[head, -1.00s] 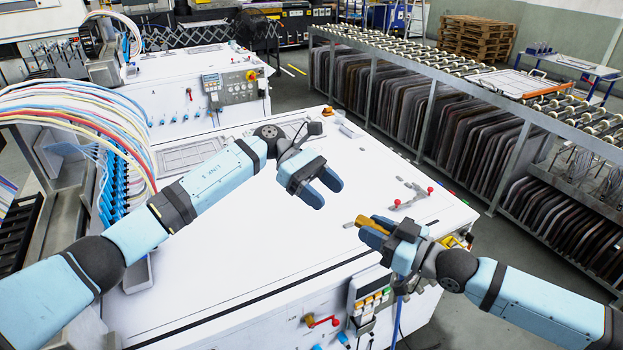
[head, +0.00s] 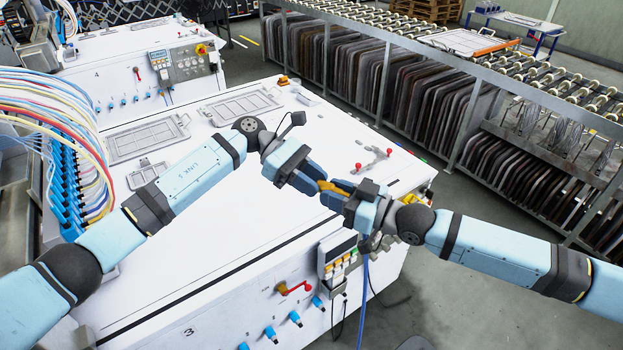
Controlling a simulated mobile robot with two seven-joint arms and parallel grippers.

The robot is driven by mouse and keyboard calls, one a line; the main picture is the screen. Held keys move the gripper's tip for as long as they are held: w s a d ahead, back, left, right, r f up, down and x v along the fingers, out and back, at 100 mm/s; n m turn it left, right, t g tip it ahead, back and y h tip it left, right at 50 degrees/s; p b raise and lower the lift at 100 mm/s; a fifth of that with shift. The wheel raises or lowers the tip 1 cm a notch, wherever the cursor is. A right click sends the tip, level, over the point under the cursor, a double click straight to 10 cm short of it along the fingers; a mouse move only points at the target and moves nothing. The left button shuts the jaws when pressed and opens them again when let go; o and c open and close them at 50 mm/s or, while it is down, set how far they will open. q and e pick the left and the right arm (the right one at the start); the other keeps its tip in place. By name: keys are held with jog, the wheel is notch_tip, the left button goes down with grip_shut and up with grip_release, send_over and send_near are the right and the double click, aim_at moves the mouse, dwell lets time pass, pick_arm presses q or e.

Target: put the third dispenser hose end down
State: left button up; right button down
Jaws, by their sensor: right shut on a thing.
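My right gripper (head: 346,196) is shut on a brass-coloured hose end (head: 336,187), whose tip points left. A blue hose (head: 362,300) hangs below this gripper, down past the machine's front. My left gripper (head: 313,181) is close in front of that tip, with its fingers apart. The tip appears at or between the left fingertips; I cannot tell whether they touch it. Both grippers are over the right front part of the white machine top (head: 240,225). The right gripper's fingers partly hide the hose end.
A control box with buttons (head: 338,258), a red-handled valve (head: 294,288) and several blue fittings (head: 270,334) are on the machine's front. A red-knobbed clamp (head: 374,160) stands on the top. Colourful hoses (head: 75,120) arch at left. A roller rack (head: 470,90) stands behind.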

jog(key=c, duration=0.8)
grip_release()
